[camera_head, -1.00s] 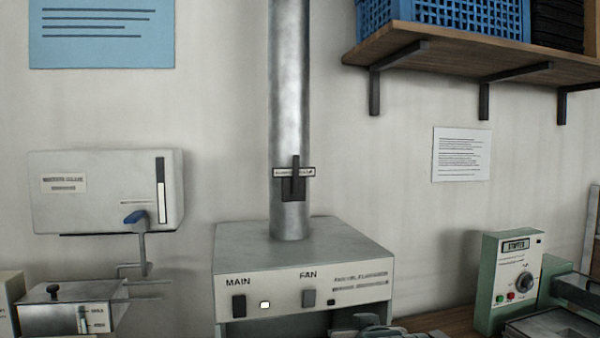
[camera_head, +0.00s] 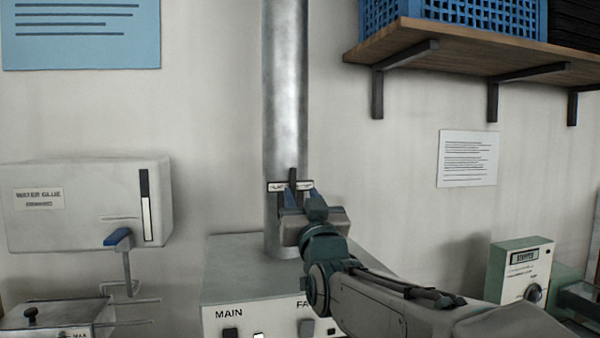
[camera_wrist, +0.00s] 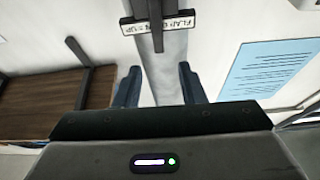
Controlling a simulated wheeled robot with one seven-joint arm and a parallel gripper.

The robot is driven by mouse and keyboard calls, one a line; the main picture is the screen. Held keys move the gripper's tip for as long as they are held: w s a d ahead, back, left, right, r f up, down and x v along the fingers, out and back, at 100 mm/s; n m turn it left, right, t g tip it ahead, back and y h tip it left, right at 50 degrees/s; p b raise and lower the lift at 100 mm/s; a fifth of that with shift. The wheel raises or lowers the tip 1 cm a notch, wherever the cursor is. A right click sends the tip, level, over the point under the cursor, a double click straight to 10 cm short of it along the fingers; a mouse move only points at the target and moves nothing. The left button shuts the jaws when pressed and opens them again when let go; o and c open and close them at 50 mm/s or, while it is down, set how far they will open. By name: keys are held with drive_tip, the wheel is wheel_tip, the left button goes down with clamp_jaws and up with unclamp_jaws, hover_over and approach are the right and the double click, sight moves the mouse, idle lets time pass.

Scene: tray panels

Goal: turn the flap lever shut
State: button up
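The flap lever is a dark upright bar (camera_head: 293,177) on the round metal duct (camera_head: 285,100), crossing a small white label plate (camera_head: 304,186). In the wrist view the lever (camera_wrist: 156,22) shows at the top, in front of the label, which reads upside down and starts with "FLAP". My gripper (camera_head: 302,202) is at the duct, just below and in front of the lever, and hides its lower part in the head view. In the wrist view my gripper's two blue fingers (camera_wrist: 158,70) are apart, with nothing between them; the lever lies beyond the tips, roughly lined up with the gap.
Below stands a cabinet (camera_head: 228,287) with MAIN and FAN switches. A water glue box (camera_head: 85,215) with a blue-handled lever hangs at left. A wooden shelf (camera_head: 480,60) with a blue crate (camera_head: 465,25) juts out upper right. A green-framed device (camera_head: 520,270) stands at right.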

sight(294, 174)
drive_tip(key=p+x, duration=0.2)
drive_tip(key=x, duration=0.5)
drive_tip(key=shift+w+r, duration=0.1)
drive_tip(key=shift+w, duration=0.3)
clamp_jaws()
